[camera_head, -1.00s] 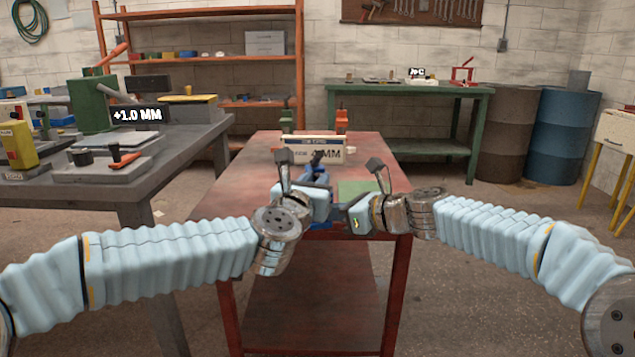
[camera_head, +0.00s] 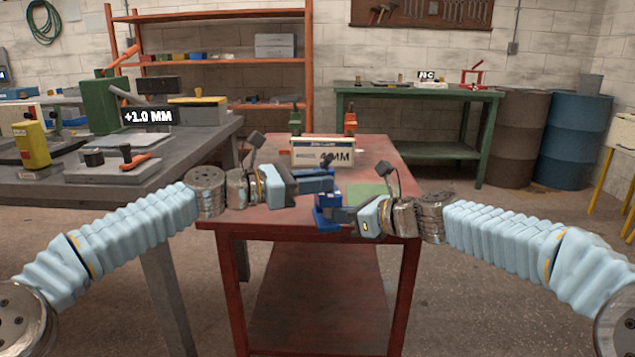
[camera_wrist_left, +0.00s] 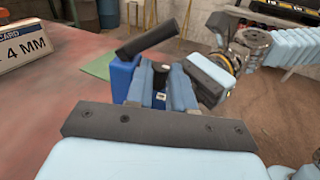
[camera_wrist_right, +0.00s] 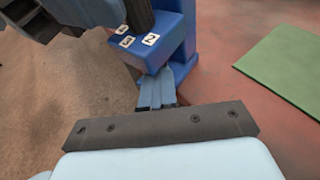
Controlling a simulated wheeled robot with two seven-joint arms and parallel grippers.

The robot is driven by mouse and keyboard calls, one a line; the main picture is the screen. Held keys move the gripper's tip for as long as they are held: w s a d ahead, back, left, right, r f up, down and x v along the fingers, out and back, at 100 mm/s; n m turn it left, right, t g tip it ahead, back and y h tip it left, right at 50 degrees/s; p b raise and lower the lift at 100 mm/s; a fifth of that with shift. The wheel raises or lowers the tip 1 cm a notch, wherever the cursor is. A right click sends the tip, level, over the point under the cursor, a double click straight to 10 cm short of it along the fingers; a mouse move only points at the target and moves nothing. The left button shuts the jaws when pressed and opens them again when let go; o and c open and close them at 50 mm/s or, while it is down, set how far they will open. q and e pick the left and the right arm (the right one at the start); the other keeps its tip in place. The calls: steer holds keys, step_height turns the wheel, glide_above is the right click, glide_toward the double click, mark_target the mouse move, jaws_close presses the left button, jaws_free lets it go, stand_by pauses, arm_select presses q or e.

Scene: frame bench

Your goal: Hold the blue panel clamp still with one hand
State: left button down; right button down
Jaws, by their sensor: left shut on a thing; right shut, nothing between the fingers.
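The blue panel clamp (camera_head: 326,216) stands at the front edge of the red table, with a dark handle on top. My left gripper (camera_head: 322,181) is shut on the upper part of the clamp, reaching in from the left. In the left wrist view the clamp (camera_wrist_left: 121,76) shows beyond the fingers, partly hidden by them. My right gripper (camera_head: 346,213) is shut and empty, low at the clamp's right side. In the right wrist view its fingertips (camera_wrist_right: 157,82) point at the numbered blue body (camera_wrist_right: 172,25). I cannot tell if they touch it.
The red table (camera_head: 262,222) also bears a green mat (camera_head: 372,190) right of the clamp and a labelled card box (camera_head: 322,153) behind it. A grey bench (camera_head: 190,150) stands at left, a green bench (camera_head: 420,92) at the back.

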arm_select(q)
steer(key=shift+w+m+g+h, duration=0.1)
steer(key=shift+m+g+h, duration=0.4)
steer(key=shift+m+g, duration=0.5)
steer(key=shift+d+f+g, duration=0.1)
steer(key=shift+g, duration=0.3)
steer(key=c, duration=1)
jaws_free()
steer(key=v, duration=0.8)
